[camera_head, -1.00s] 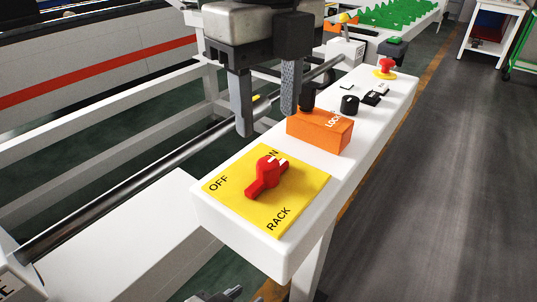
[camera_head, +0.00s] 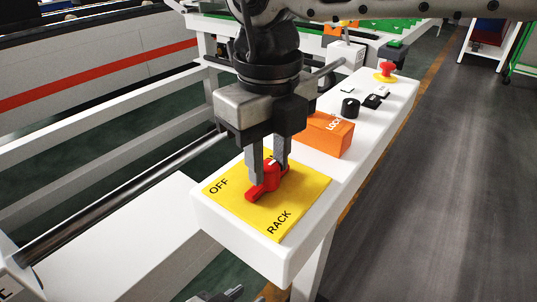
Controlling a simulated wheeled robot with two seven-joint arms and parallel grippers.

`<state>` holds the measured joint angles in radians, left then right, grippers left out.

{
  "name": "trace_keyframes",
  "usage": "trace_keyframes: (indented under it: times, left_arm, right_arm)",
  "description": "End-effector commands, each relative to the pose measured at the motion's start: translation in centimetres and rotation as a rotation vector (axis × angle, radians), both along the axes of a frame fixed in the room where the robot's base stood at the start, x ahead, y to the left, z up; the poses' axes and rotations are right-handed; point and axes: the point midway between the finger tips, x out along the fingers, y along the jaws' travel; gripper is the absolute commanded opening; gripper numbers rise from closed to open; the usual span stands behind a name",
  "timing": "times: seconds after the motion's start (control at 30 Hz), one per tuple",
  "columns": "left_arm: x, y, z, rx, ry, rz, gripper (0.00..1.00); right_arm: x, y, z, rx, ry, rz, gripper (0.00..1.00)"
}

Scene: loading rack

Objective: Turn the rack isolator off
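The rack isolator is a red rotary knob (camera_head: 262,190) on a yellow plate (camera_head: 305,190) at the near end of the white console. The knob's long end points toward the lower left of the picture. A small grey part at the bottom edge (camera_head: 226,294) seems to be my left gripper, mostly out of frame.
An orange lockout block (camera_head: 328,136) stands just behind the plate, close to my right gripper. Beyond it on the white console (camera_head: 372,138) are a black knob (camera_head: 350,107), small switches and a red emergency button (camera_head: 385,71). A steel rail runs along the left.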

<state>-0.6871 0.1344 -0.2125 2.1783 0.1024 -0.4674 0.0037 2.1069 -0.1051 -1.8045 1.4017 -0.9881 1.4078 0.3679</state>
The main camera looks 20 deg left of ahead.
Motion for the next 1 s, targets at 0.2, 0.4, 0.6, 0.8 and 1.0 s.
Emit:
trace_keyframes:
  times: [0.2, 0.4, 0.6, 0.8, 1.0]
  left_arm:
    - [0.00, 0.00, 0.00, 0.000, 0.000, 0.000, 0.36]
    - [-0.04, -0.01, -0.06, -0.001, 0.001, 0.000, 0.36]
    - [-0.26, -0.01, -0.25, -0.001, 0.008, 0.001, 0.36]
    - [-0.51, -0.02, -0.42, -0.002, 0.014, 0.000, 0.36]
    - [-0.50, -0.03, -0.37, -0.002, 0.014, 0.000, 0.36]
  right_arm:
    - [0.00, 0.01, 0.04, 0.000, 0.000, 0.007, 0.06]
    - [0.01, -0.02, 0.01, 0.000, 0.001, 0.062, 0.06]
    - [0.00, -0.02, 0.02, 0.001, 0.003, 0.192, 0.06]
    - [0.00, 0.00, 0.04, 0.002, 0.002, 0.374, 0.06]
    - [0.01, -0.01, 0.08, 0.002, 0.001, 0.565, 0.06]
